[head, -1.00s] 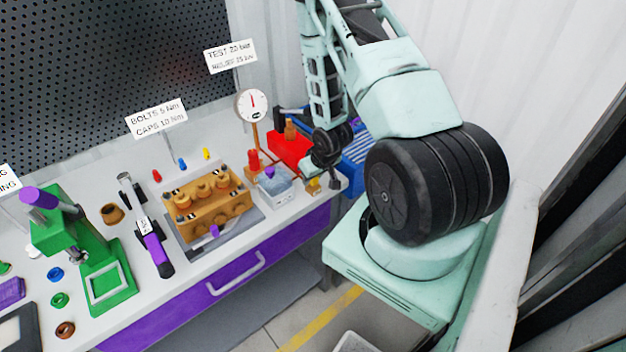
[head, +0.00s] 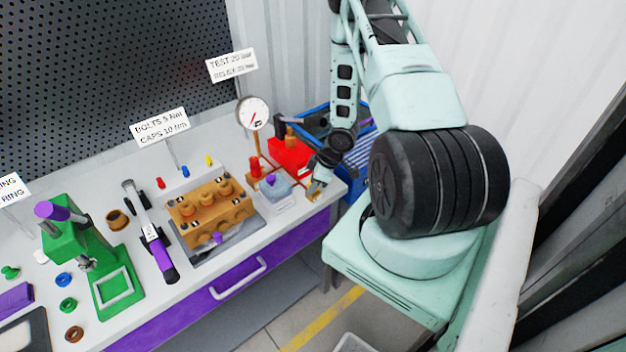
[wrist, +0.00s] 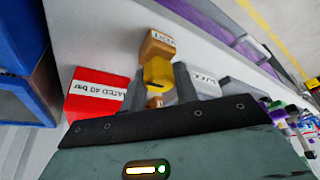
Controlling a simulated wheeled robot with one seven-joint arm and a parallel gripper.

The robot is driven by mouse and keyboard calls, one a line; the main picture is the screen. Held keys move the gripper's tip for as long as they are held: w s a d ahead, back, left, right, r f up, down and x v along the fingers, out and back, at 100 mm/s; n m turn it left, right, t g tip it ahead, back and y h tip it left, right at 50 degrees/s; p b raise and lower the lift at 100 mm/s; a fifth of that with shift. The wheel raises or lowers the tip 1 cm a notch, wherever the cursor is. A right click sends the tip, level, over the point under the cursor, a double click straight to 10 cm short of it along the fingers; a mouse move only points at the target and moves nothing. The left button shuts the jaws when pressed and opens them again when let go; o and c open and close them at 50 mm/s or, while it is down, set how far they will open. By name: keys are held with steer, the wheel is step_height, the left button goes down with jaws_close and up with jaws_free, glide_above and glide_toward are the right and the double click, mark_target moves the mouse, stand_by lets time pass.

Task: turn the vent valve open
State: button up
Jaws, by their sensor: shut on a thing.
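The vent valve (head: 313,195) is a small brass-coloured fitting at the right end of the bench. In the wrist view its yellow knob (wrist: 157,74) sits between the two dark fingers of my gripper (wrist: 160,86), in front of a tan labelled block (wrist: 158,44). My gripper (head: 318,184) is shut on this knob, pointing down to it from above in the head view. The fingers and wrist hide part of the valve, so its exact angle is hard to read.
Left of the valve stands a clear-sided tank (head: 275,188) with a purple top. The red pump unit (head: 291,156) is behind it. A pressure gauge (head: 252,114) stands on a copper pipe. A blue crate (head: 355,185) is beyond the bench's right end.

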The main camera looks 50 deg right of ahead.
steer(key=shift+n, duration=0.4)
steer(key=o, duration=1)
steer(key=shift+r, duration=0.1)
steer(key=p+v, duration=0.2)
steer(key=v, duration=1.5)
steer(key=shift+w+d+r, duration=0.1)
steer(key=shift+d+r, duration=0.05)
steer(key=shift+d, duration=0.05)
